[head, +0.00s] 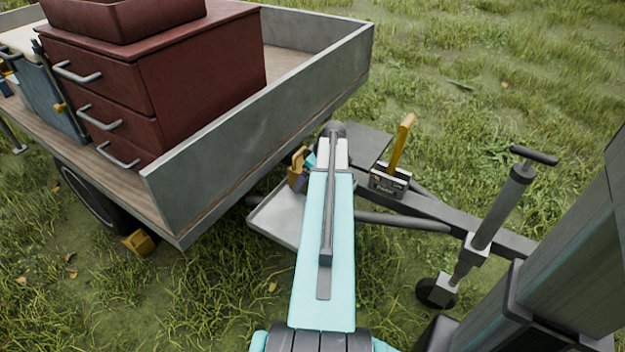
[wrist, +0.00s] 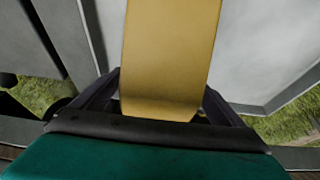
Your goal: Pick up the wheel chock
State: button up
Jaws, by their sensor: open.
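A yellow wheel chock (head: 297,167) stands at the grey tray by the trailer's front, partly hidden by my arm. A yellow block fills the middle of the wrist view (wrist: 170,55), which looks like this chock. My gripper (wrist: 162,88) is open, with one dark finger on each side of the yellow block. I cannot tell whether the fingers touch it. In the head view my arm hides most of the gripper. Another yellow chock (head: 138,243) lies on the grass beside the trailer wheel.
The grey tray (head: 275,222) sits on the trailer drawbar. A box with an upright yellow handle (head: 389,180) is to its right, then the jockey wheel post (head: 500,215). The trailer's grey side wall (head: 250,115) rises close on the left, with a red drawer cabinet (head: 200,75) behind it.

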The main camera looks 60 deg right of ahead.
jog(key=c, duration=1.6)
jog(key=shift+r, duration=0.15)
jog(key=shift+r+p, duration=0.4)
jog(key=shift+r, duration=1.1)
jog(key=shift+s+a+r, duration=0.15)
jog(key=shift+s+r, duration=0.05)
jog(key=shift+r, duration=0.05)
jog(key=s+a+r+p, duration=0.1)
jog(key=s+a+p, duration=0.5)
jog(key=s+a, duration=0.3)
jog(key=s, duration=0.3)
jog(key=shift+s+r, duration=0.15)
jog(key=shift+r, duration=0.05)
jog(key=shift+f, duration=0.1)
